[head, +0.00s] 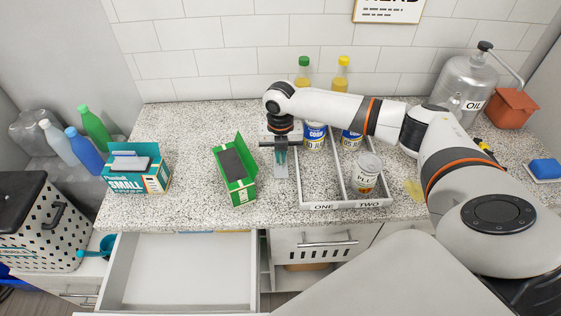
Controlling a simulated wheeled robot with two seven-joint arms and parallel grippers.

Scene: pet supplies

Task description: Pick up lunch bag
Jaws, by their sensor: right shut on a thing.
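My right gripper (281,156) hangs over the counter, just left of the divided white tray, pointing down. It is shut on a thin, pale grey, see-through sheet (281,173), which looks like a bag; its lower part shows below the fingertips. An open green box (238,190) with dark contents stands to the left of the gripper, apart from it. A teal box marked SMALL (152,182), with pale sheets showing at its top, stands further left. I cannot tell which box the held sheet belongs to. My left gripper is not in view.
The white divided tray (345,204), marked ONE and TWO, holds several cans. An open drawer (180,275) juts out below the counter. Bottles stand at far left.

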